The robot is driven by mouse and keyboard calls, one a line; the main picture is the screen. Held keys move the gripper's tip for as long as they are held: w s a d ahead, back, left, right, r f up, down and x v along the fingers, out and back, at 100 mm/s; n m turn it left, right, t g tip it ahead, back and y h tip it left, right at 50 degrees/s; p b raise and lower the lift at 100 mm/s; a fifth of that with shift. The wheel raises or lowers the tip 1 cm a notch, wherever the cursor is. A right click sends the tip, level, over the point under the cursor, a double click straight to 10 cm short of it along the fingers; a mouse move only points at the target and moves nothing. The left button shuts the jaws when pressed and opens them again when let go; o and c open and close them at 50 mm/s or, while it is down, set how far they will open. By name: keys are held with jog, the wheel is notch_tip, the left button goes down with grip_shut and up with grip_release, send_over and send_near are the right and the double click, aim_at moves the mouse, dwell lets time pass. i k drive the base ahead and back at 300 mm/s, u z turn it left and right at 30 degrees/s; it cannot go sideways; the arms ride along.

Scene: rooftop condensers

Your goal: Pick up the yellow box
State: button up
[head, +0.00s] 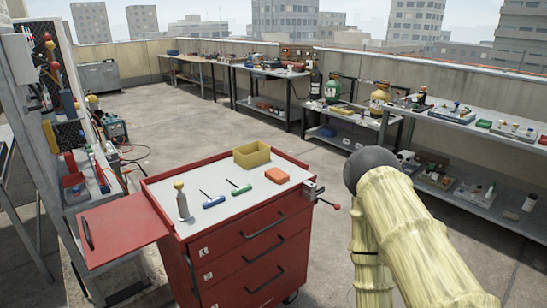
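The yellow box (252,156) is a small open-topped bin. It sits upright at the far edge of the white top of the red tool cart (245,245), with nothing touching it. An orange block (276,176) lies in front of it to the right. A green-handled tool (241,190) and a blue-handled tool (213,202) lie in front of it to the left. My arm, in a pale yellow cover with a dark rounded joint, rises on the right, clear of the cart. My gripper is not in view.
A yellow-capped bottle (181,201) stands at the cart top's left. A small vise (313,191) is on its right edge, and a red side shelf (112,229) extends left. A workbench (480,130) with many items runs along the right wall. The concrete floor behind the cart is open.

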aim_at(247, 156)
jog(key=z, duration=1.55)
jog(key=i, duration=1.7)
jog(key=u, duration=2.65)
